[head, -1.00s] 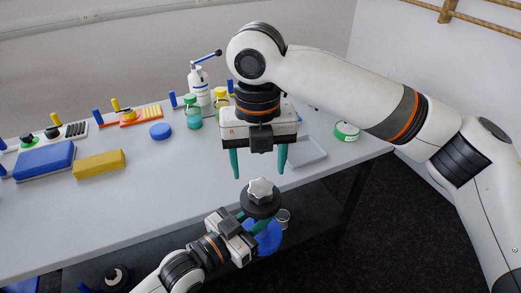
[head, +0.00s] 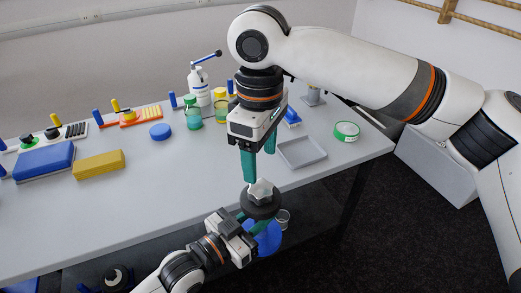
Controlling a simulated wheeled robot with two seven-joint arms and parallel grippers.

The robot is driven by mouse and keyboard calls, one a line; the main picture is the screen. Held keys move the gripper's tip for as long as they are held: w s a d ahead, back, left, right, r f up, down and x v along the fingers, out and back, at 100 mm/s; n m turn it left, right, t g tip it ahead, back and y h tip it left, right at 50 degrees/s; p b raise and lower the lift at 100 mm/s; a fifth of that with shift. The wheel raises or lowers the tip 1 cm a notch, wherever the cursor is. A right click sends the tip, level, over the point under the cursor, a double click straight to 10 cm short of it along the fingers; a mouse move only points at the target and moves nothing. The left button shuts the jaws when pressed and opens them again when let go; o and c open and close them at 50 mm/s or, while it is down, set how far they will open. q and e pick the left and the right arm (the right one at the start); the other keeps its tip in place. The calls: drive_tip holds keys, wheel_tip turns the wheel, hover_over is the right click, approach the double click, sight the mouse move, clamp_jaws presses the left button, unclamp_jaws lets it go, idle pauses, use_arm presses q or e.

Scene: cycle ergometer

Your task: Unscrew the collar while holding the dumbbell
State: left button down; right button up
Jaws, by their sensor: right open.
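The dumbbell (head: 260,205) is held roughly upright in front of the table edge, with a dark plate on top and a blue plate (head: 267,240) below. The collar (head: 261,189), a pale star-shaped knob, sits on top of the dark plate. My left gripper (head: 246,222) reaches in from below and appears shut on the dumbbell's handle between the plates; the grip itself is partly hidden. My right gripper (head: 259,167) is open and points down just above the collar, with one teal finger close to the collar's left side. Contact cannot be told.
The grey table (head: 190,200) carries a blue box (head: 45,160), a yellow block (head: 99,165), a blue disc (head: 160,131), a white pump bottle (head: 199,85), small jars, a grey tray (head: 302,152) and a green tape roll (head: 346,131). The table's front middle is clear.

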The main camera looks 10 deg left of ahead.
sight(261, 187)
drive_tip(key=m, duration=0.3)
drive_tip(key=shift+r, duration=0.15)
drive_tip(key=shift+m, duration=0.3)
wheel_tip(261, 187, down, 8)
drive_tip(key=shift+f, duration=0.1)
drive_tip(key=c, duration=1)
drive_tip(key=shift+n, duration=0.6)
drive_tip(key=shift+r, duration=0.2)
